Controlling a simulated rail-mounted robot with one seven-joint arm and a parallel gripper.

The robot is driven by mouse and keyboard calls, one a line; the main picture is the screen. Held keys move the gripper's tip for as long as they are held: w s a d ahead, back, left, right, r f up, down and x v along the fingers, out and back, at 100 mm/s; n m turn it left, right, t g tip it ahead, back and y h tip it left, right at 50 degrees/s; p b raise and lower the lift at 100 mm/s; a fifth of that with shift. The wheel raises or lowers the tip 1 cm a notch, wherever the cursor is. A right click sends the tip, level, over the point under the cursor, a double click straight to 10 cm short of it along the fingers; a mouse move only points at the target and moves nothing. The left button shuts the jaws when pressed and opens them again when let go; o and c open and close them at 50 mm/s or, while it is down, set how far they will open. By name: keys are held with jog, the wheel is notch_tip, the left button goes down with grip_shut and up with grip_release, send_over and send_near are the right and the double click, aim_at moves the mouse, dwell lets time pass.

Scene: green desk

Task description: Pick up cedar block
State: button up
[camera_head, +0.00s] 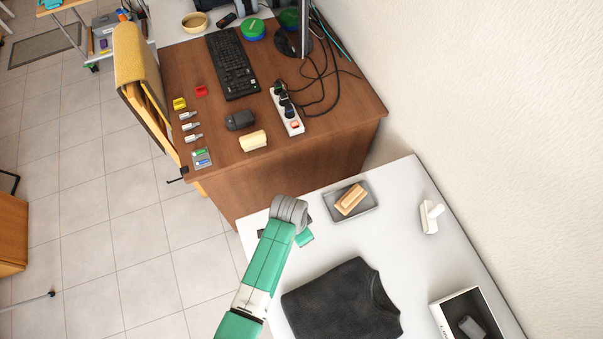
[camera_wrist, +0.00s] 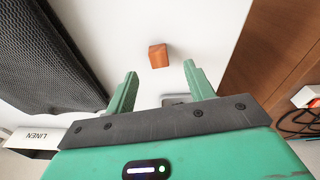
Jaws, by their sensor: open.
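The cedar block, a small orange-brown block (camera_wrist: 158,56), sits on the white table in the wrist view, just past and between my fingertips. I cannot make it out in the head view, where my arm covers that part of the table. My gripper (camera_wrist: 160,69) is open, its two green fingers spread with nothing between them. In the head view only a bit of my gripper (camera_head: 304,238) shows beside my wrist, over the table's left part.
A dark folded garment (camera_head: 340,305) lies close by on the white table (camera_head: 405,260). A grey tray (camera_head: 371,208) holds a light wooden item (camera_head: 350,199). A white dispenser-like object (camera_head: 431,217) and an open box (camera_head: 447,315) stand right. A brown desk (camera_head: 300,160) adjoins.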

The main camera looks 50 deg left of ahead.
jog(key=f, duration=0.2)
jog(key=f+b, duration=0.1)
jog(key=f, duration=0.1)
jog(key=w+f, duration=0.1)
jog(key=f, duration=0.1)
jog(key=shift+d+f+b, duration=0.2)
jog(key=shift+f+b, duration=0.1)
jog(key=shift+b, duration=0.05)
jog(key=shift+w, duration=0.1)
jog(key=c, duration=1)
